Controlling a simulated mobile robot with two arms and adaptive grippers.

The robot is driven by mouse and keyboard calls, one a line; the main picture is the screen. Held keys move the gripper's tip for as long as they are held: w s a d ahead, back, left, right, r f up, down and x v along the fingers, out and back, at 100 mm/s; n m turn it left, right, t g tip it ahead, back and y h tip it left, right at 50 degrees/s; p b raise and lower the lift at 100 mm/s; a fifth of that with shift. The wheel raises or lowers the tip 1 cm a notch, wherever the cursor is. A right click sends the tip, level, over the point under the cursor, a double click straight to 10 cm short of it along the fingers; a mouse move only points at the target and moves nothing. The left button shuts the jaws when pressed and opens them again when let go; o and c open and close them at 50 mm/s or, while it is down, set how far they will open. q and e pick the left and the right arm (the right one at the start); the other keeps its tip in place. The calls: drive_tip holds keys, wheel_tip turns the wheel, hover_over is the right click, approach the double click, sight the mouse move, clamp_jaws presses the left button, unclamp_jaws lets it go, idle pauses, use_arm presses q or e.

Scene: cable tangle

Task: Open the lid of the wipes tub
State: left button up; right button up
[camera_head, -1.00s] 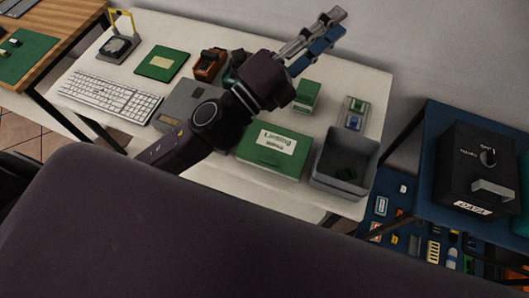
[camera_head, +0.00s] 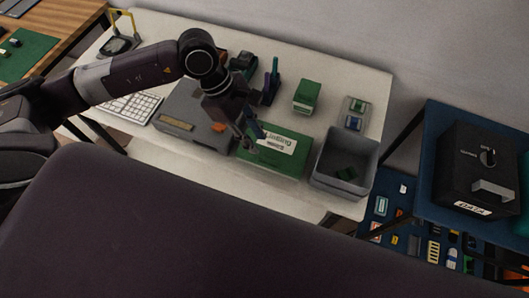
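The wipes tub appears to be the green box (camera_head: 292,160) with a white printed label, at the front of the white table. Its lid looks shut. My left gripper (camera_head: 262,106) is over the table, at the tub's back left. Its two fingers are spread wide with nothing seen between them. The nearer finger overlaps the tub's left part in the picture and hides some of it; I cannot tell whether it touches. My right gripper is not in view.
A grey box (camera_head: 186,122) stands left of the tub and a grey open bin (camera_head: 330,174) to its right. A small green box (camera_head: 307,97) stands behind. A keyboard (camera_head: 133,104) lies at the left. A black safe (camera_head: 470,165) stands on a blue table at the right.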

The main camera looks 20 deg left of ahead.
sight(267, 158)
use_arm(q)
drive_tip(key=p+x, duration=0.2)
drive_tip(key=x, duration=0.4)
drive_tip(key=shift+d+f, duration=0.15)
drive_tip(key=shift+f, duration=0.25)
drive_tip(key=shift+d+f, duration=0.15)
drive_tip(key=shift+f, duration=0.3)
drive_tip(key=shift+c, duration=0.4)
clamp_jaws()
